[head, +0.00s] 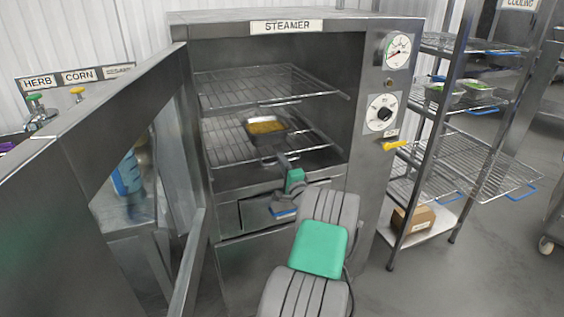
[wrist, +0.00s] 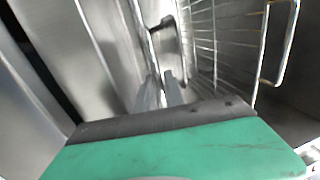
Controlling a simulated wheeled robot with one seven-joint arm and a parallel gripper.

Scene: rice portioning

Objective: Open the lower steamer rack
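The steamer (head: 360,25) stands with its door (head: 75,150) swung open to the left. The lower steamer rack (head: 225,140), a wire shelf, appears inside the cavity. A metal pan of yellow food (head: 266,127) sits on it near the front. My gripper (head: 280,158) is at the front edge of the lower rack, just in front of the pan. In the wrist view, the two fingers (wrist: 161,90) are close together at the rack's front rail (wrist: 143,35). Whether they grip the rail or only straddle it is unclear. The rack's wires (wrist: 205,40) run to the right.
The upper rack (head: 265,85) is empty. Dials (head: 382,113) and a yellow handle (head: 394,145) are on the steamer's right front. A wire cooling rack (head: 465,155) with green-filled pans stands at right.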

